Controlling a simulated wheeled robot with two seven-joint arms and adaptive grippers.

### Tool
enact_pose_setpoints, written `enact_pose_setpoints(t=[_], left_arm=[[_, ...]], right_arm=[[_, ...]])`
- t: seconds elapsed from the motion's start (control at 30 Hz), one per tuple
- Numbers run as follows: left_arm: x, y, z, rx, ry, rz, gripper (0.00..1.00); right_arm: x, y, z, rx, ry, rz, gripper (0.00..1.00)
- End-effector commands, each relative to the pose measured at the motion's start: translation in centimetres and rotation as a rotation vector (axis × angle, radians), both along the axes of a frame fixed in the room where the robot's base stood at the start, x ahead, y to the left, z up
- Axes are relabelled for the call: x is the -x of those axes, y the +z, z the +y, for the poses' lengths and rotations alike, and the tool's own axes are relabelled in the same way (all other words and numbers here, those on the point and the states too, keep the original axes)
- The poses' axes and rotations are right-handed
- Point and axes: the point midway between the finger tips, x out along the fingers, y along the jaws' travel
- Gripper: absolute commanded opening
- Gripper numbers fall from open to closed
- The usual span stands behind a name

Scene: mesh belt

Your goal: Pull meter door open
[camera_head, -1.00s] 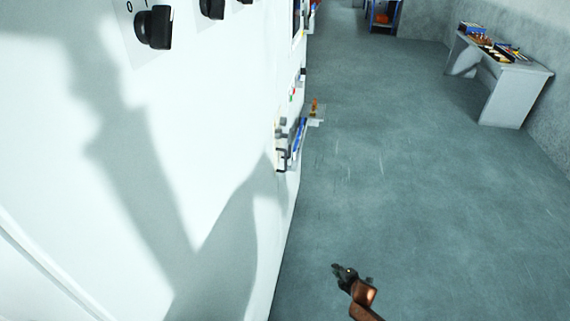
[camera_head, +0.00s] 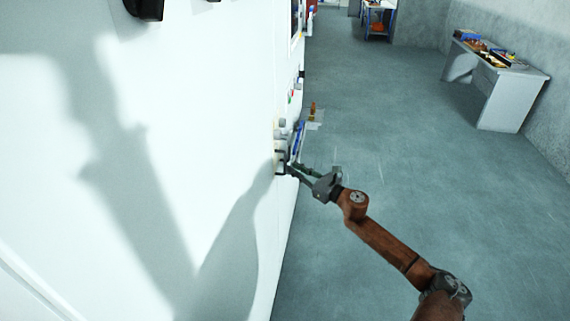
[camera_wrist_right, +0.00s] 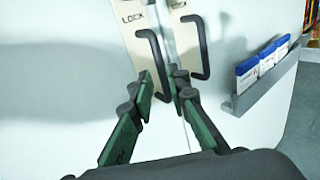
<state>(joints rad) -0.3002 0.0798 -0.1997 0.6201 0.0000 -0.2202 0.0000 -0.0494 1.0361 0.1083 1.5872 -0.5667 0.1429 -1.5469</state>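The meter door is one of two white cabinet doors (camera_wrist_right: 70,80), but I cannot tell which. A seam runs between them. A black left handle (camera_wrist_right: 155,55) and a black right handle (camera_wrist_right: 204,50) stand on pale plates marked LOCK. In the head view they are small and partly hidden at the cabinet's edge. My right gripper (camera_head: 287,168) is at the handles there. In the right wrist view its green-and-black fingers (camera_wrist_right: 163,84) are apart, with the left handle's lower end between the tips. Contact is unclear. My left gripper is out of view.
A grey rack with blue-and-white booklets (camera_wrist_right: 250,68) is fixed right of the handles. Black knobs (camera_head: 145,8) are on the near white panel. Clear floor (camera_head: 400,170) lies right of the cabinet, and a grey desk (camera_head: 505,90) stands by the far wall.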

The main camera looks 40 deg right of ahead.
Motion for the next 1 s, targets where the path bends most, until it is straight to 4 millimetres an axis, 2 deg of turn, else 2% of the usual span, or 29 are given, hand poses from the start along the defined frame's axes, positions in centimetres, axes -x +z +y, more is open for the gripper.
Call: enact_pose_setpoints(t=[0.2, 0.4, 0.77, 1.0], left_arm=[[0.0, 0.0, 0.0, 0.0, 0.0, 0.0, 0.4], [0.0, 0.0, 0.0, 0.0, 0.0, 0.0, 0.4], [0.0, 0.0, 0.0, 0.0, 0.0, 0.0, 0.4], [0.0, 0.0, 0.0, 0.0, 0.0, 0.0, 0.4]], right_arm=[[-3.4, 0.1, 0.3, -0.003, -0.001, -0.002, 0.16], [-5.5, 0.0, 0.5, -0.006, -0.001, 0.0, 0.16], [-6.0, -0.1, 0.5, -0.005, -0.002, 0.001, 0.16], [-5.9, -0.1, 0.4, -0.006, -0.002, 0.001, 0.01]])
